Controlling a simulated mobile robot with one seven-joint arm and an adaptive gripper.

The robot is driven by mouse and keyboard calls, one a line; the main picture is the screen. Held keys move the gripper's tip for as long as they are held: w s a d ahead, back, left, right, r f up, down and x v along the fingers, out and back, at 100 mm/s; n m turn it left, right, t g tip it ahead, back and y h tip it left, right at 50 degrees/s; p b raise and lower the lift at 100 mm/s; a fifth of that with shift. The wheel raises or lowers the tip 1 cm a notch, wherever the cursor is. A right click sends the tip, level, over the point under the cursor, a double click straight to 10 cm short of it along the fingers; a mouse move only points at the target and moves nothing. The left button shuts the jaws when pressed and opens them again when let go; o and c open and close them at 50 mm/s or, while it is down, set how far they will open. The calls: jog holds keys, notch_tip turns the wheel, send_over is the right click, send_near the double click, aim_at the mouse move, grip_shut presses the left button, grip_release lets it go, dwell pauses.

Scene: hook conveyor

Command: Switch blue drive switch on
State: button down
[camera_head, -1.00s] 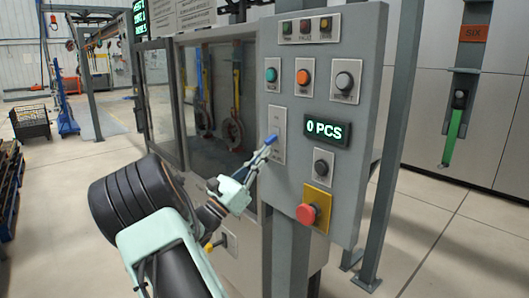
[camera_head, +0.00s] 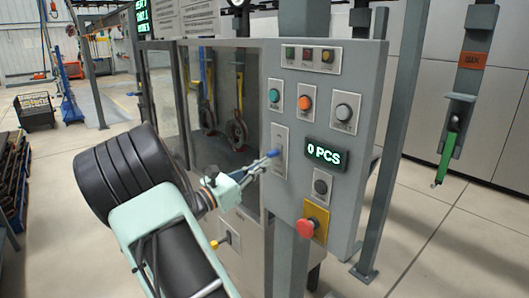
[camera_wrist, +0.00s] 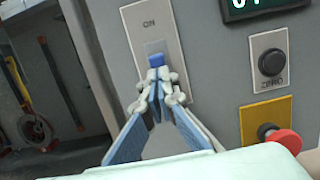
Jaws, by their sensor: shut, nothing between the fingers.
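The blue drive switch (camera_wrist: 156,60) has a small blue tip and sits on a pale upright plate (camera_wrist: 164,22) marked ON near its top. In the head view its blue tip (camera_head: 273,153) shows at about the plate's mid-height. My gripper (camera_wrist: 160,80) is shut and empty, with its fingertips just below the blue tip in the wrist view. The fingertips hide the lower part of the switch and plate. They look to be touching the switch or very close to it; I cannot tell which. In the head view my gripper (camera_head: 266,159) reaches the panel from the left.
The grey panel (camera_head: 358,165) also carries a 0 PCS display (camera_head: 326,153), a black ZERO button (camera_wrist: 271,61) and a red emergency button (camera_head: 305,228) on yellow. Teal (camera_head: 274,95) and orange (camera_head: 305,103) buttons sit above. A glazed cabinet (camera_head: 222,100) stands left.

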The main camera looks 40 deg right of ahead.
jog(key=s+a+f+y, duration=0.1)
jog(key=a, duration=1)
jog(key=shift+a+y+b, duration=0.3)
jog(key=shift+a+b, duration=0.05)
dwell(0.5)
